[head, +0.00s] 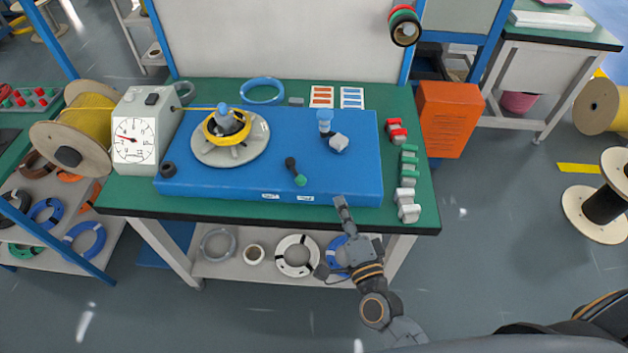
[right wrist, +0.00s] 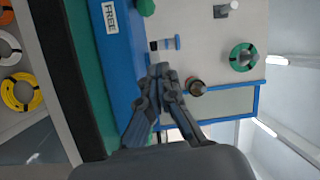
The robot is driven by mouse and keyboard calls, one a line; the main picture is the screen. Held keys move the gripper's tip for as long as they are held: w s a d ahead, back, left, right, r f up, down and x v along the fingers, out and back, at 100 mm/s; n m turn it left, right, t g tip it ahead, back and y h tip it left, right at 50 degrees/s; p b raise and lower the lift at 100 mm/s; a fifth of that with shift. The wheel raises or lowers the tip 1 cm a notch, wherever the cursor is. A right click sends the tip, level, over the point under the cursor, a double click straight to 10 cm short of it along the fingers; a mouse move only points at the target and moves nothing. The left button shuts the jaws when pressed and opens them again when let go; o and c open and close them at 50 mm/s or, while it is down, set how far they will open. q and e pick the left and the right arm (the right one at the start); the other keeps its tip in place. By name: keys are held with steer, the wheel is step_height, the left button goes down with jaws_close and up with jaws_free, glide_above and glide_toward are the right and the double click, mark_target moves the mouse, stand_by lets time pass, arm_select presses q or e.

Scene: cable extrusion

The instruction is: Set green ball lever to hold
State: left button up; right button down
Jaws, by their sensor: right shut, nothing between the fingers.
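The green ball lever (head: 299,180) stands on the front of the blue panel (head: 240,182). Its black pivot lies behind the ball, and the ball tilts forward and right, toward the right-hand label (head: 305,198). The wrist view shows that label reading FREE (right wrist: 110,17); the left-hand label (head: 270,196) is too small to read. The green ball (right wrist: 147,7) is cut by the top edge of the wrist view. My right gripper (head: 342,203) is shut and empty at the panel's front edge, right of the lever and apart from it. My left gripper is not in view.
A yellow-wound reel (head: 230,125) and a blue-topped knob (head: 324,121) stand farther back on the panel. A gauge box (head: 135,145) stands left. Red, green and white clips (head: 408,180) line the table's right side. Floor in front is clear.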

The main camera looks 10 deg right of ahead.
mark_target(314, 190)
steer(key=w, duration=0.3)
steer(key=w+p, duration=0.1)
steer(key=w, duration=0.5)
steer(key=shift+w+a+r+p, duration=0.35)
steer(key=shift+r, duration=0.05)
steer(key=a, duration=0.2)
steer(key=s, duration=0.1)
steer(key=shift+a+f, duration=0.4)
steer(key=shift+s+a+f+p, duration=0.1)
steer(key=shift+s+a+p, duration=0.15)
steer(key=shift+a, duration=0.2)
steer(key=shift+w, duration=0.1)
